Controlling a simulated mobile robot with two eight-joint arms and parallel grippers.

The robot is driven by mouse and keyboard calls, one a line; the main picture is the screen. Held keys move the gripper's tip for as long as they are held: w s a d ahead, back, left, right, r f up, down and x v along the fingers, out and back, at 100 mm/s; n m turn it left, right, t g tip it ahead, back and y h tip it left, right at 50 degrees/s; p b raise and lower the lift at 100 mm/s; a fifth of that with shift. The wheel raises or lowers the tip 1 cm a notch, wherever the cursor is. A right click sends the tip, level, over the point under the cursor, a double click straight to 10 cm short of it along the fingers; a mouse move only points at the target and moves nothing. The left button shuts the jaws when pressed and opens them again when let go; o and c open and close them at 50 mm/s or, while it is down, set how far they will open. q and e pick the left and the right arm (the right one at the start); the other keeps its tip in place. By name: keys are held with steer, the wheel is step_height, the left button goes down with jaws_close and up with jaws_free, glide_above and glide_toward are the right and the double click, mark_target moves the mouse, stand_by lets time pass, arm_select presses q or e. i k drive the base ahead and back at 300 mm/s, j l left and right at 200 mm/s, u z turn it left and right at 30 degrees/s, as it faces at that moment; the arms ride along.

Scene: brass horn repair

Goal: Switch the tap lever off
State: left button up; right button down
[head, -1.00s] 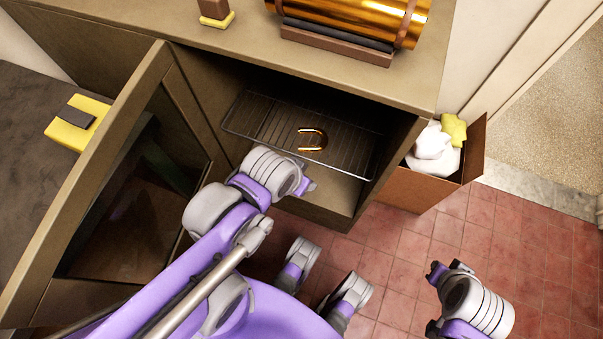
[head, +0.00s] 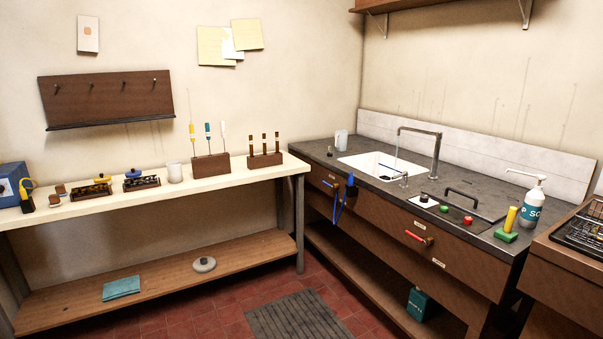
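The tap (head: 437,155) is a tall grey angular faucet at the sink's right edge. Its spout reaches left over the white sink (head: 366,164). A thin pale stream, apparently running water (head: 397,150), hangs below the spout end. A small metal handle-like part (head: 404,180), perhaps the tap lever, stands at the sink's front right edge; its setting is too small to tell. Neither of my grippers is in view now.
The dark counter holds a soap bottle (head: 534,204), a yellow-and-green block (head: 508,225) and a black-handled panel (head: 456,208). A red drawer handle (head: 418,237) sticks out in front. A workbench (head: 240,183) stands left; a grey mat (head: 295,318) lies on the floor.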

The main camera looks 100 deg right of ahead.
mark_target(399, 176)
steer(key=z, duration=3.95)
